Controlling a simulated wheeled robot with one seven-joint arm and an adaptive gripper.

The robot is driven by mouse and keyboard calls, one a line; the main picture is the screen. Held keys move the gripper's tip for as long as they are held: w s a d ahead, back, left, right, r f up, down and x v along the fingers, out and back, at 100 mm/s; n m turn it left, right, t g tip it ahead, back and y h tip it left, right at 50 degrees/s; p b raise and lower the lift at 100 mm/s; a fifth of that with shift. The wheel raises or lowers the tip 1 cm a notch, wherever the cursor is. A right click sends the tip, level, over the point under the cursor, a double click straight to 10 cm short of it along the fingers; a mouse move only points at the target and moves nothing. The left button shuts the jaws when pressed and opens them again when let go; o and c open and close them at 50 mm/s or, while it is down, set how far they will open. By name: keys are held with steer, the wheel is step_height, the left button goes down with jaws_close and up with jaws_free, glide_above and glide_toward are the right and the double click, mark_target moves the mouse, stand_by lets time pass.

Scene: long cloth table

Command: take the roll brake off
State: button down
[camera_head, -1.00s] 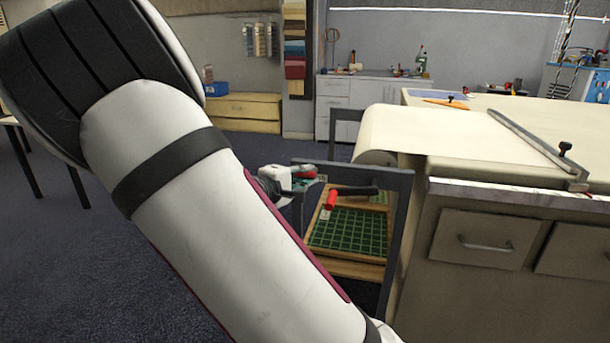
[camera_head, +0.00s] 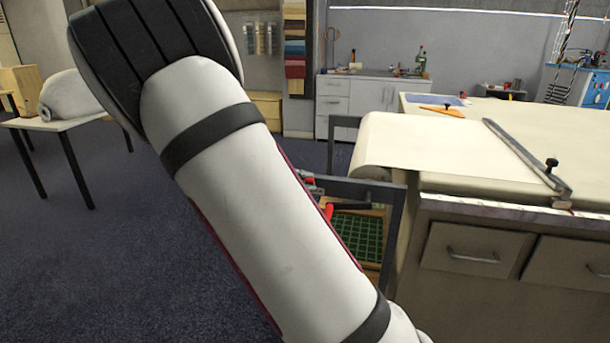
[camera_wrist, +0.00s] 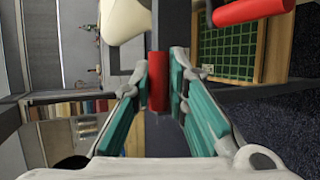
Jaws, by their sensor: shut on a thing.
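My gripper (camera_wrist: 158,90) has its teal-padded fingers shut on a short red cylinder (camera_wrist: 157,82), which looks like the grip of the roll brake. A dark grey post of the stand (camera_wrist: 172,28) is just beyond it; I cannot tell whether the two are joined. In the head view my arm hides the gripper and the held grip. The cloth roll (camera_head: 372,164) hangs at the table's left end, beside the dark stand frame (camera_head: 397,215). It also shows pale in the wrist view (camera_wrist: 122,20).
A second red cylinder (camera_wrist: 250,10) is near the crate with a green grid (camera_wrist: 228,48); the grid also shows below the stand (camera_head: 357,237). The long table (camera_head: 500,195) carries a metal bar (camera_head: 525,155) across the cloth. A side table (camera_head: 70,118) stands at far left.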

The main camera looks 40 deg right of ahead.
steer(key=d+r+y+p, duration=0.1)
steer(key=p, duration=0.3)
steer(key=w+d+r+n+g+y+p, duration=0.1)
steer(key=r+y+p, duration=0.1)
steer(key=p, duration=0.1)
steer(key=shift+w+d+r+g+p, duration=0.1)
steer(key=shift+w+d+g+p, duration=0.05)
steer(key=shift+g+p, duration=0.2)
steer(key=shift+w+d+r+g+y+p, duration=0.3)
steer(key=shift+d+y+p, duration=0.15)
steer(key=shift+p, duration=0.3)
steer(key=shift+w+d+r+n+g+y+p, duration=0.1)
steer(key=shift+w+d+n+g+y+p, duration=0.3)
steer(key=shift+y, duration=0.35)
steer(key=shift+w+d+g+y, duration=0.25)
steer(key=shift+w+d+y, duration=0.15)
steer(key=shift+w, duration=0.05)
steer(key=shift+w+d+r+b, duration=0.15)
steer(key=shift+w+d+b, duration=0.35)
steer(key=shift+d, duration=0.5)
steer(key=c, duration=1.6)
jaws_free()
steer(key=shift+w+d, duration=0.15)
steer(key=shift+o, duration=0.2)
steer(key=shift+a, duration=0.25)
